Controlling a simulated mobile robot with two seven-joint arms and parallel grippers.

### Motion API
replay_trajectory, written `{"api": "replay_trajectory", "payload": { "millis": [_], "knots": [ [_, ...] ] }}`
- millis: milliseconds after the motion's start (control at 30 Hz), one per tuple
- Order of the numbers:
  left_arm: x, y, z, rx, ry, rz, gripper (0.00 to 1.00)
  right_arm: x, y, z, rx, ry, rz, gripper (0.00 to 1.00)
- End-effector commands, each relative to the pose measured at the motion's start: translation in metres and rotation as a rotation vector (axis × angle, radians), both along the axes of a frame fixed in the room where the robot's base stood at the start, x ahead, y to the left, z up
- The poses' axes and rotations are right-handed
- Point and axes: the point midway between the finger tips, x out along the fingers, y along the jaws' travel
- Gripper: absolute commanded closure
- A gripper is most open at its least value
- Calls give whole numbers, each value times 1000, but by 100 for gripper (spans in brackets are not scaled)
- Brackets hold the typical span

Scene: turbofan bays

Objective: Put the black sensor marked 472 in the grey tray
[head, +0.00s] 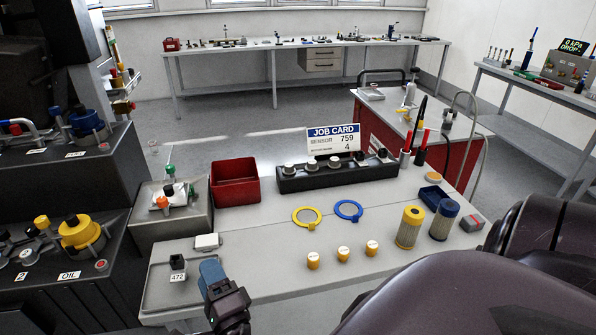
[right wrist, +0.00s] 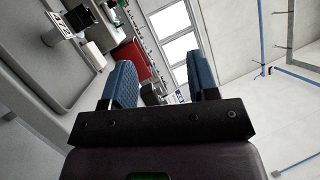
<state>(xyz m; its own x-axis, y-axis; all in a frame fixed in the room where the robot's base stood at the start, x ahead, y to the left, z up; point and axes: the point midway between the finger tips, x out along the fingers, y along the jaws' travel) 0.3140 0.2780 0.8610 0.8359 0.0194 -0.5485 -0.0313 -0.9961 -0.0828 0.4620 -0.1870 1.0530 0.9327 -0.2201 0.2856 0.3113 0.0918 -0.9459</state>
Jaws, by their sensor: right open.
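The black sensor (head: 178,262) with a white 472 label stands in the grey tray (head: 155,296) at the front left of the bench. In the right wrist view the sensor (right wrist: 79,18) and its label are at the upper left, with the tray's rim (right wrist: 72,92) below. My right gripper (head: 211,272) is just right of the sensor, apart from it. In the right wrist view this gripper (right wrist: 160,72) has its blue fingers spread with nothing between them. My left gripper is not in view.
A small white block (head: 207,242) lies behind the tray. A red bin (head: 235,183) and a black sensor rack (head: 338,174) stand further back. Several orange-yellow caps (head: 343,253), a yellow ring (head: 307,217), a blue ring (head: 349,210) and two filters (head: 409,227) are to the right.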

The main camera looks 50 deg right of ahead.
Motion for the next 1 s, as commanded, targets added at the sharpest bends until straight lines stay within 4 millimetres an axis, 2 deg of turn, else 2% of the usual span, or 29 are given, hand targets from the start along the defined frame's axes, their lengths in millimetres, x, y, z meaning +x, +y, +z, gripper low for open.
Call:
{"api": "replay_trajectory", "payload": {
  "millis": [100,267,400,500,600,700,1000],
  "knots": [
    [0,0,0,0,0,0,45,-19,-4,-29,-369,124,58,46],
    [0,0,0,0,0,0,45,-50,-15,-82,-870,330,152,46],
    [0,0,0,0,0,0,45,-87,-39,-133,-1278,538,250,46],
    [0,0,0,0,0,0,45,-113,-60,-162,-1506,671,317,46],
    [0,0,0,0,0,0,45,-133,-78,-180,-1663,770,369,46],
    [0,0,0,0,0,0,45,-145,-88,-189,-1748,827,400,46],
    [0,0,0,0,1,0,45,-149,-92,-193,-1779,847,411,46]
  ]
}}
